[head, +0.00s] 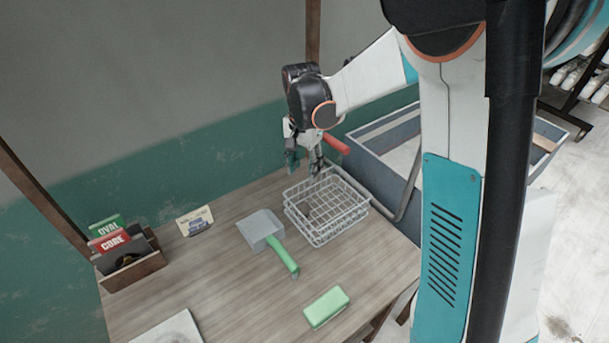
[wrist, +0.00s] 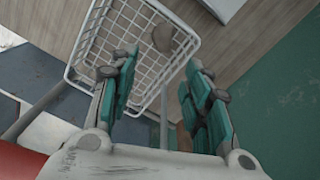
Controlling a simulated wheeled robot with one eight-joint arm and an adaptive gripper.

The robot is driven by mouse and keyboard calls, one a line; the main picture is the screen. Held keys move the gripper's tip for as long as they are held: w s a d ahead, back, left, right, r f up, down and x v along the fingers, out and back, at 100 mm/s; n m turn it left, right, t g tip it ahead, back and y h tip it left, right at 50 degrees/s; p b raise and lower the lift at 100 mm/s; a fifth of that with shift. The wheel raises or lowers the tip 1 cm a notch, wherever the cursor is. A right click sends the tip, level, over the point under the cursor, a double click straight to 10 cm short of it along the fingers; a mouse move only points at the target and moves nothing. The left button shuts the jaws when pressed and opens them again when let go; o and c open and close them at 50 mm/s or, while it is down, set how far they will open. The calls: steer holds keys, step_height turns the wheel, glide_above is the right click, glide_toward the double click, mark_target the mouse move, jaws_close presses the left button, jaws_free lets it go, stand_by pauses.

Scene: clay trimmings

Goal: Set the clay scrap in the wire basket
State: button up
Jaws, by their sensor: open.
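The white wire basket (head: 345,222) stands on the wooden table near its back right edge. It also shows in the wrist view (wrist: 98,38). A brownish-grey lump, the clay scrap (wrist: 163,37), lies inside the basket near one side wall; in the head view only a dull brown patch shows through the wires. My gripper (head: 303,168) is above the basket's back left rim, apart from the scrap. Its teal-padded fingers are spread with nothing between them, as the wrist view (wrist: 160,64) shows.
A grey dustpan with a green handle (head: 284,257) lies left of the basket. A green block (head: 326,307) is at the front. A wooden card box (head: 133,272) and a small card (head: 195,221) are at left. A grey bin (head: 372,175) stands behind the table.

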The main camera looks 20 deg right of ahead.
steer(key=s+r+n+t, duration=0.4)
steer(key=s+r+n, duration=0.1)
steer(key=s+r, duration=0.65)
steer(key=s+r+n+t, duration=0.1)
steer(key=s+n+t, duration=0.2)
steer(key=s, duration=0.8)
steer(key=shift+s+r+n, duration=0.2)
steer(key=shift+s+n, duration=0.15)
steer(key=shift+n, duration=0.65)
steer(key=shift+d, duration=0.1)
